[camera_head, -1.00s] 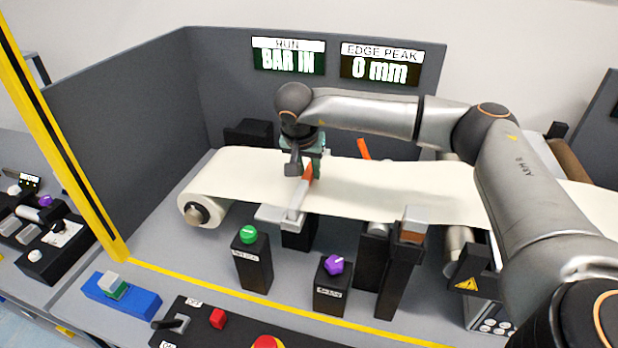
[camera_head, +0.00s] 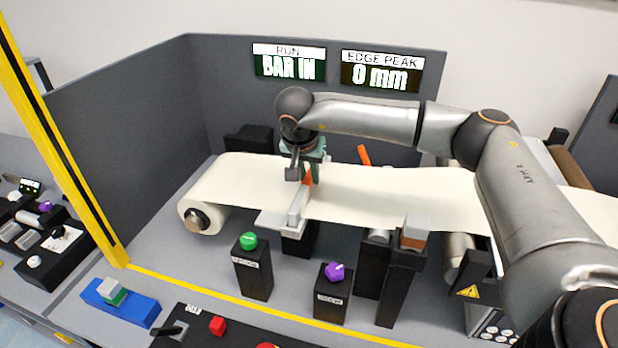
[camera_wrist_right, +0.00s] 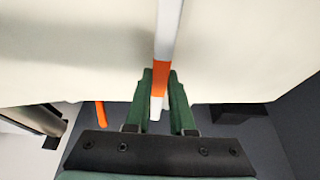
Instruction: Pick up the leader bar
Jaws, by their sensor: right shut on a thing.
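The leader bar (camera_head: 298,207) is a slim pale grey bar with an orange section. It lies across the cream belt (camera_head: 390,195), with its near end at a light grey plate (camera_head: 270,219) at the belt's front edge. My right gripper (camera_head: 307,176) is over the belt, shut on the bar around its orange part. In the right wrist view, the green fingers (camera_wrist_right: 161,78) close on both sides of the bar (camera_wrist_right: 168,30) at the orange section. Whether the bar is clear of the belt cannot be told. My left gripper is not in view.
A green button post (camera_head: 250,266) and a purple knob post (camera_head: 333,292) stand before the belt. An orange lever (camera_head: 364,155) rises behind it. Grey panels (camera_head: 110,140) enclose the back and left. The screens read "BAR IN" (camera_head: 289,66) and "0 mm" (camera_head: 381,76).

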